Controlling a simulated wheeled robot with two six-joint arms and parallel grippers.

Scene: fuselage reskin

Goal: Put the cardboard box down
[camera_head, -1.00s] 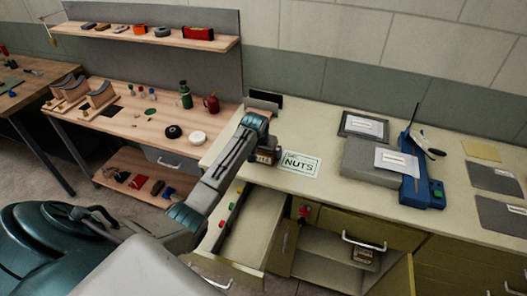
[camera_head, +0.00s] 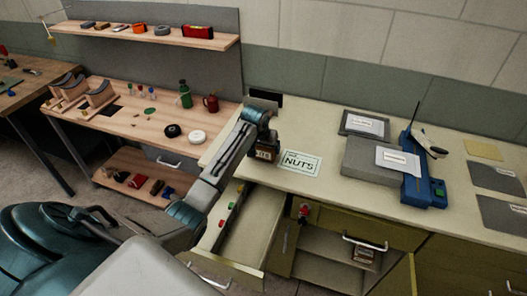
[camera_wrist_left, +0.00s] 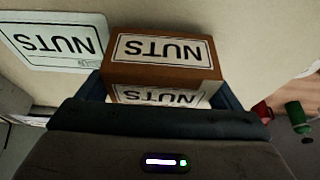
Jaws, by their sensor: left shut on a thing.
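The cardboard box (camera_head: 266,153) is small and brown with white NUTS labels. In the head view it is at the left end of the pale counter, just left of the white NUTS card (camera_head: 301,163). My left gripper (camera_head: 264,140) is shut on the box from above. In the left wrist view the box (camera_wrist_left: 150,72) sits between the dark fingers, beside the NUTS card (camera_wrist_left: 55,42) and not over it. I cannot tell whether its underside touches the counter. My right gripper is not in view.
A drawer (camera_head: 262,232) stands open below my left arm, and a cabinet door (camera_head: 400,278) is open to its right. A grey block (camera_head: 368,160) and a blue device (camera_head: 417,175) stand farther right on the counter. The counter around the card is mostly clear.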

